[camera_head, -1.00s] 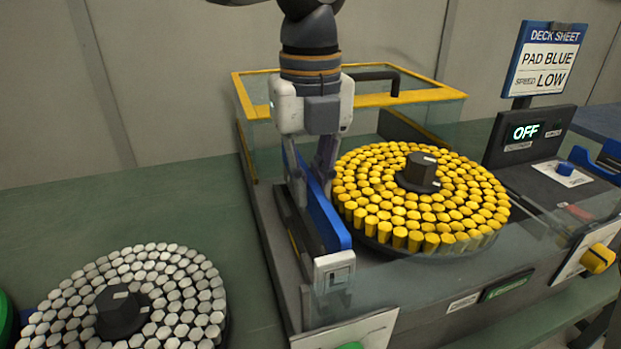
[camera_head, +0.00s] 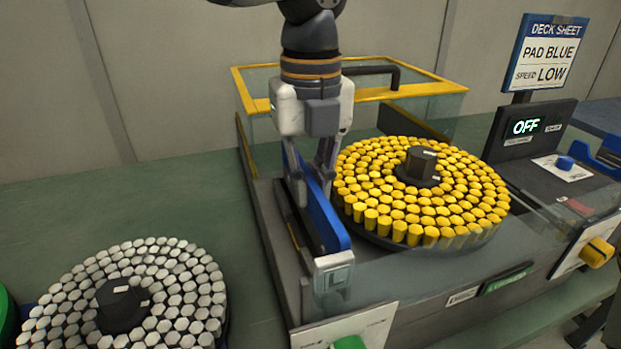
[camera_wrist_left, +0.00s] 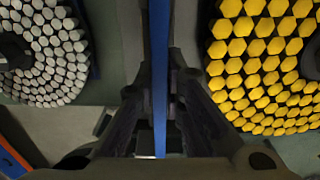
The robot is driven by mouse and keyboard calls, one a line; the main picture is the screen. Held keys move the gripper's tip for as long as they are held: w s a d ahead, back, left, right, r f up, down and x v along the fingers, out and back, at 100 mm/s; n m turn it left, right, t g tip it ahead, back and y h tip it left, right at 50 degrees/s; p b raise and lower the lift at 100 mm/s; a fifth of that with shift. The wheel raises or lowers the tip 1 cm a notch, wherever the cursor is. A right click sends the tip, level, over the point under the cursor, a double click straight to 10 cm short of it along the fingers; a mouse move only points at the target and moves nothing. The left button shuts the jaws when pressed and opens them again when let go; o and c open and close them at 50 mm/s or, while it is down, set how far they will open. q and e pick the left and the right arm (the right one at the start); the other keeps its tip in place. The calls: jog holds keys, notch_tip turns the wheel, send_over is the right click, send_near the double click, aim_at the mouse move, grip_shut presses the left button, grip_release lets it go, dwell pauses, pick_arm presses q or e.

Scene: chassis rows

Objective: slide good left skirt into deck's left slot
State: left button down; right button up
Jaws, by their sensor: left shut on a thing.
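My left gripper (camera_head: 311,172) is shut on the blue skirt (camera_head: 327,221), a long upright panel with a pale block marked L at its near end. In the left wrist view the skirt (camera_wrist_left: 159,75) shows as a thin blue strip between the fingers. The skirt stands along the left side of the deck (camera_head: 262,205), left of the yellow-studded pad. Its lower edge and the slot are hidden, so I cannot tell how far it is seated. My right gripper is not in view.
A yellow-studded round pad (camera_head: 400,215) with a dark hub sits on the deck. A white-studded pad (camera_head: 180,300) lies on the green bench at left. A clear yellow-rimmed guard (camera_head: 440,92) stands behind. A sign (camera_head: 547,55) reads PAD BLUE, SPEED LOW; the display (camera_head: 526,127) reads OFF.

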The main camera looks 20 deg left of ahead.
aim_at(310, 207)
pick_arm(q)
jog(key=shift+f, duration=0.65)
jog(key=shift+f, duration=1)
jog(key=c, duration=1.6)
grip_release()
jog(key=shift+f, duration=0.1)
notch_tip(310, 207, up, 12)
jog(key=shift+r, duration=0.1)
